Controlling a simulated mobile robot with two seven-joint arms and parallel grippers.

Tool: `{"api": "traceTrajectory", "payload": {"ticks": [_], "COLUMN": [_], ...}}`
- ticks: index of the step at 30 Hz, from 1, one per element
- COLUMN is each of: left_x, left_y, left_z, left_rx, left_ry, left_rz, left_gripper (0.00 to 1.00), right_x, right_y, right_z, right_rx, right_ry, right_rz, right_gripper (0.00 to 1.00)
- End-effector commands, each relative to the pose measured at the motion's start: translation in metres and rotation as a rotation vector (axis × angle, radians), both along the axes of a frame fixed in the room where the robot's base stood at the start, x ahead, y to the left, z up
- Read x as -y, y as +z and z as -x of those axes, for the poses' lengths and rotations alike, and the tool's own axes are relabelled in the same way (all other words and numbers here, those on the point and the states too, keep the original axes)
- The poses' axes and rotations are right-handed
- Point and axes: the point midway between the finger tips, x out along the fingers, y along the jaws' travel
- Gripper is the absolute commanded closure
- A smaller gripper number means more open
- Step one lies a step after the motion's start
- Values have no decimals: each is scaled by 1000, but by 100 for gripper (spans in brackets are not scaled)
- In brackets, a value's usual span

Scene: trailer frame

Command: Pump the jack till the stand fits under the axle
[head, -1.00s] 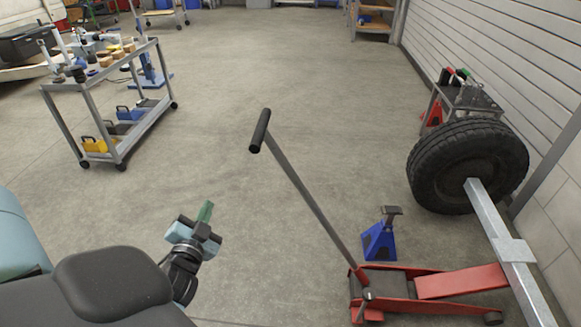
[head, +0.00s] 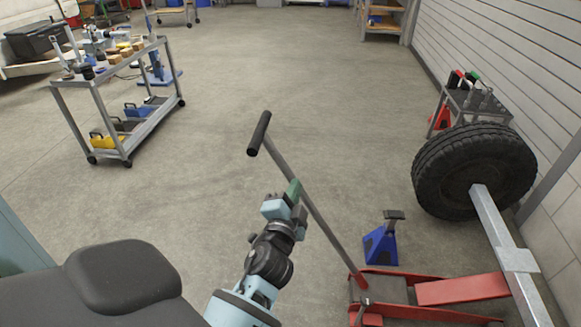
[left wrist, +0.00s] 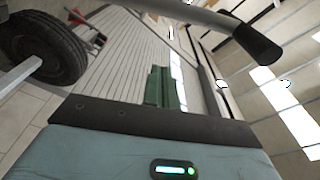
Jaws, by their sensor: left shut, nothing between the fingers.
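The red floor jack (head: 462,289) stands at the lower right, its long grey handle (head: 312,208) leaning up and left to a black grip (head: 259,133). The axle (head: 508,250) is a grey beam running from the tyre (head: 474,170) over the jack's red arm. The blue stand (head: 380,245) is upright on the floor left of the axle, not under it. My left gripper (head: 293,190) is shut and empty, close to the handle below the grip; I cannot tell whether they touch. The left wrist view shows its green fingers (left wrist: 161,88) and the handle grip (left wrist: 256,40) above. My right gripper is not in view.
A tool trolley (head: 125,125) stands at the left. A small table (head: 472,100) with tools and a red stand (head: 440,118) are by the right wall, behind the tyre. The middle floor is clear.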

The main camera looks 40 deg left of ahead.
Motion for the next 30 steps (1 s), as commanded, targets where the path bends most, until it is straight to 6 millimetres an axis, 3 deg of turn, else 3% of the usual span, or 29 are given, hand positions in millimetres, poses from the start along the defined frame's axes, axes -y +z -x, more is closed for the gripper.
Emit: {"api": "traceTrajectory", "payload": {"ticks": [8, 24, 30], "left_x": [-6, -42, -57], "left_y": [2, 7, -4], "left_z": [-13, -91, -76], "left_rx": [2, 2, 0], "left_ry": [0, 1, 2], "left_rz": [-1, 0, 1], "left_gripper": [100, 100, 100], "right_x": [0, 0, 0], "right_y": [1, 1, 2], "right_z": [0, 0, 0], "right_rx": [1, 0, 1], "right_ry": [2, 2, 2], "right_rz": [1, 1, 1], "right_gripper": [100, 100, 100]}}
